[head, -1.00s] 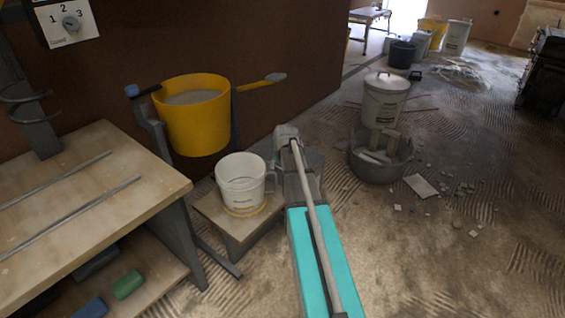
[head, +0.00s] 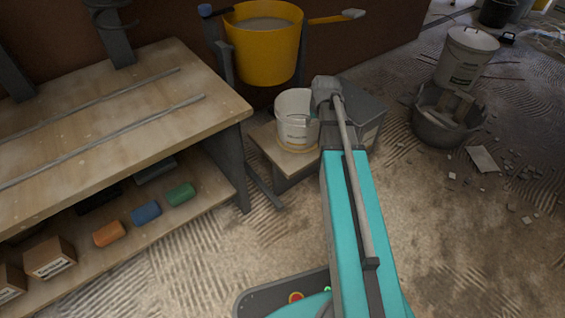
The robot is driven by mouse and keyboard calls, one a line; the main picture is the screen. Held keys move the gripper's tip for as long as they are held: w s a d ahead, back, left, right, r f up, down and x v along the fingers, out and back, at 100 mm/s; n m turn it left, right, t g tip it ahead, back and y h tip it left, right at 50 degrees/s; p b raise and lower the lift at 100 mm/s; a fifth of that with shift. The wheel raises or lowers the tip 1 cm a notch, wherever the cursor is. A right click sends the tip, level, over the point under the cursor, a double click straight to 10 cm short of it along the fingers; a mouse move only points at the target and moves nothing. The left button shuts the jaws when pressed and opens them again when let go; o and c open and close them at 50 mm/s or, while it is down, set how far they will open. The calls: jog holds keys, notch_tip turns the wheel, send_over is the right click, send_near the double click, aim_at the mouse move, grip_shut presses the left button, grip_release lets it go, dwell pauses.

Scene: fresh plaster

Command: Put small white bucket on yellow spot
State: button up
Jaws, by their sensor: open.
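The small white bucket (head: 296,122) stands upright on a low wooden-topped stand (head: 268,142), left of my arm's far end.
A yellow tub (head: 264,52) of grey material hangs on a frame behind the bucket. A workbench (head: 110,105) with shelf items fills the left. A grey box (head: 362,108) sits behind my arm. A grey tub (head: 432,128), rubble and a white lidded bucket (head: 466,62) lie right.

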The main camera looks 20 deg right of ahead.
jog(key=s+a+n+g, duration=0.1)
jog(key=s+a+g, duration=0.2)
jog(key=s+a, duration=1.1)
jog(key=a, duration=0.3)
jog(key=shift+s+a+f+n, duration=0.2)
jog(key=shift+s+f+n, duration=0.1)
jog(key=shift+s+n, duration=0.1)
jog(key=shift+w+r, duration=0.1)
